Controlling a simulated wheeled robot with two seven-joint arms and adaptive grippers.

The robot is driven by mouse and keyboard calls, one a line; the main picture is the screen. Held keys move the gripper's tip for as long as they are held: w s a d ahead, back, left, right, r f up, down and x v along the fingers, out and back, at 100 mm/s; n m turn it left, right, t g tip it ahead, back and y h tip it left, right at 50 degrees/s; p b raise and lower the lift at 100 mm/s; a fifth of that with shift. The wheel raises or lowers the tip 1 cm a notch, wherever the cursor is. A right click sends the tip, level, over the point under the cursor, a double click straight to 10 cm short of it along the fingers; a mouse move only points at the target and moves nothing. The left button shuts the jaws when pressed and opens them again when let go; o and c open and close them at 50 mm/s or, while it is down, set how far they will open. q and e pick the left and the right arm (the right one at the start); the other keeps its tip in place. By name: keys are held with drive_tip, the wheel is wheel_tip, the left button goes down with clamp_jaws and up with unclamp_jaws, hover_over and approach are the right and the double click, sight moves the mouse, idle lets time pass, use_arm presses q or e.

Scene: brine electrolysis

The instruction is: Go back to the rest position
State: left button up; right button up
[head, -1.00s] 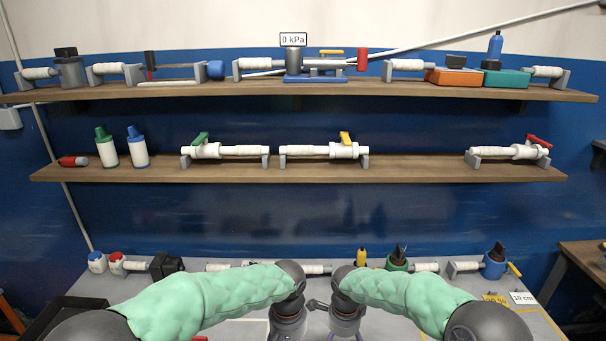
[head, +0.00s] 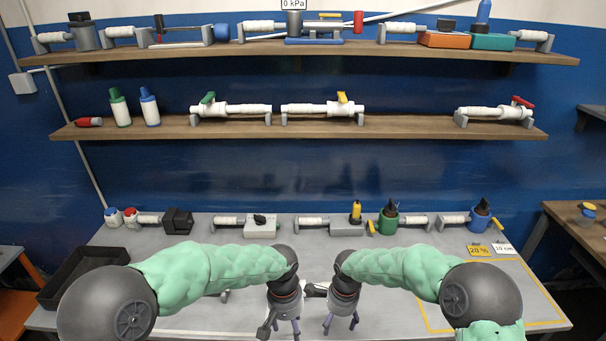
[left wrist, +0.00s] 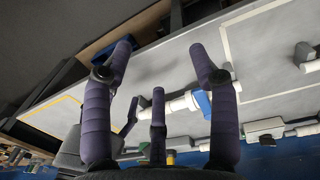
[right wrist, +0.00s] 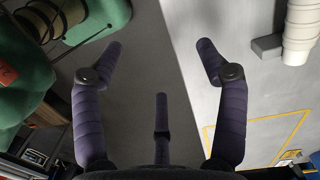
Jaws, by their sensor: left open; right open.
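My left gripper (head: 281,328) hangs low over the grey table, left of the middle in the head view. In the left wrist view its purple fingers (left wrist: 165,65) are spread wide with nothing between them. My right gripper (head: 341,322) hangs just to its right over the same table. In the right wrist view its fingers (right wrist: 160,60) are also spread and empty. Both arms are bent inward in green sleeves, with the grippers close together. Whether the two wrists touch is hard to tell.
The grey table (head: 405,290) has a row of devices along its back, including a green-based holder (head: 388,222) and a blue one (head: 480,218). A black tray (head: 75,270) is at the left. A yellow-outlined area (head: 530,290) is at the right. Two shelves (head: 300,128) hang behind.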

use_arm(q)
drive_tip(key=s+a+f+n+h, duration=0.1)
drive_tip(key=s+a+f, duration=0.1)
drive_tip(key=s+f, duration=0.4)
drive_tip(key=s+a+f+h, duration=0.1)
drive_tip(key=s+f, duration=0.5)
drive_tip(key=f, duration=0.6)
drive_tip(key=s+a+f+n+h, duration=0.1)
drive_tip(key=s+a+f, duration=0.2)
drive_tip(key=s+f, duration=0.3)
wheel_tip(320, 180, down, 3)
drive_tip(key=shift+s+a+f+n+t+b, duration=0.1)
drive_tip(key=shift+s+a+n+t+b, duration=0.05)
drive_tip(key=shift+a+n+t+b, duration=0.2)
use_arm(e)
drive_tip(key=s+f+n+y, duration=0.3)
drive_tip(key=s+f+n, duration=1)
drive_tip(key=s+f, duration=0.7)
drive_tip(key=s, duration=0.3)
drive_tip(key=shift+s+t, duration=0.3)
